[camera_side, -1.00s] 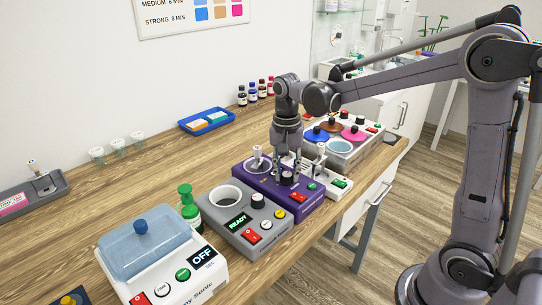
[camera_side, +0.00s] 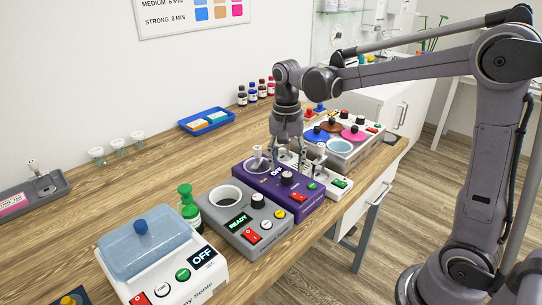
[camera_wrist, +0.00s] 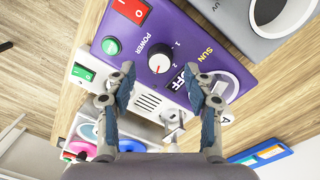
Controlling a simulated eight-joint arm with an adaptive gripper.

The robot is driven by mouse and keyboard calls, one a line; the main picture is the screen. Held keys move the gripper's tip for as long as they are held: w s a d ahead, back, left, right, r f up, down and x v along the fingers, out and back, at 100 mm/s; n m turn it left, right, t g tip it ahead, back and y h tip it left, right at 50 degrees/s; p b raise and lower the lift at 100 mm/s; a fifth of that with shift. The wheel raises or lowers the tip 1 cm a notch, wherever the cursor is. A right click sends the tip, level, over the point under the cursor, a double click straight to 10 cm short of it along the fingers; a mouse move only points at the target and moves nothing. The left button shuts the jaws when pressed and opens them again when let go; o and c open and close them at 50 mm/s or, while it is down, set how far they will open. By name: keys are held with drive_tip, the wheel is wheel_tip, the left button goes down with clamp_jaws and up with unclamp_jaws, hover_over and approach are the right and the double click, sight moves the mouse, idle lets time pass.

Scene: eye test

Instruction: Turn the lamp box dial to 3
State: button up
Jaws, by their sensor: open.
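The purple lamp box (camera_side: 305,203) stands in the row of devices; it also fills the upper middle of the wrist view (camera_wrist: 190,42). A 3 cannot be made out, and the exact pointer direction is unclear. The box's display (camera_wrist: 187,83) reads OFF. My gripper (camera_side: 286,150) is open and empty above the box, apart from the dial. In the wrist view, its fingertips (camera_wrist: 157,82) are spread, with the dial between and slightly beyond them.
The box has a red switch (camera_wrist: 132,9) and green button (camera_wrist: 111,46). A grey device (camera_side: 247,212) stands left, a white device (camera_side: 340,186) right. Bare wood (camera_side: 160,180) lies behind.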

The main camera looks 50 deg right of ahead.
wheel_tip(320, 180, up, 9)
idle(0.4)
drive_tip(key=shift+a, duration=0.1)
drive_tip(key=n+t, duration=0.3)
drive_tip(key=n, duration=0.2)
approach(286, 174)
drive_tip(key=s+a+r, duration=0.1)
drive_tip(key=s, duration=0.2)
drive_tip(key=s+a+f+n+t, duration=0.2)
drive_tip(key=s+f+n+t, duration=0.2)
drive_tip(key=s+f+n, duration=0.2)
drive_tip(key=shift+s+f+t, duration=0.15)
drive_tip(key=shift+s+t, duration=0.15)
drive_tip(key=shift+s, duration=0.4)
